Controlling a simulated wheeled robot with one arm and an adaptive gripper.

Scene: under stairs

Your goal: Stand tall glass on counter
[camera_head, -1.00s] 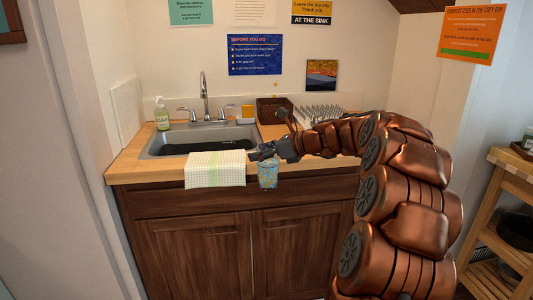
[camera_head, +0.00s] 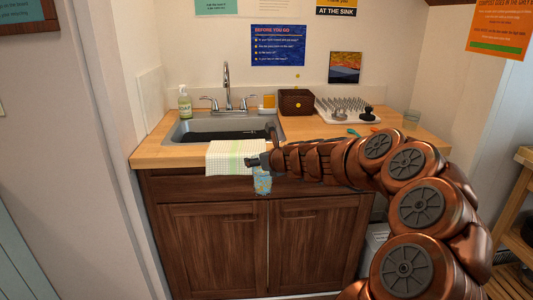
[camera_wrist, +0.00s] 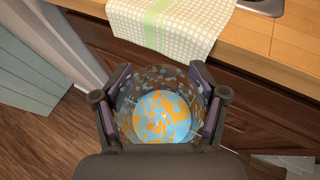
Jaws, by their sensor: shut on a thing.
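My gripper (camera_wrist: 162,100) is shut on a clear glass (camera_wrist: 163,118) with a blue and orange pattern. The wrist view looks down into its mouth, between the two fingers. In the head view the glass (camera_head: 262,183) hangs in front of the cabinet doors, its body below the counter's front edge, close under the towel's right side. My gripper (camera_head: 257,163) is partly hidden by my arm there. The wooden counter (camera_head: 308,128) runs behind it. It also shows in the wrist view (camera_wrist: 283,42), ahead of the glass.
A checked towel (camera_head: 232,157) hangs over the front edge by the sink (camera_head: 205,128). Bare wood lies between sink and rack.

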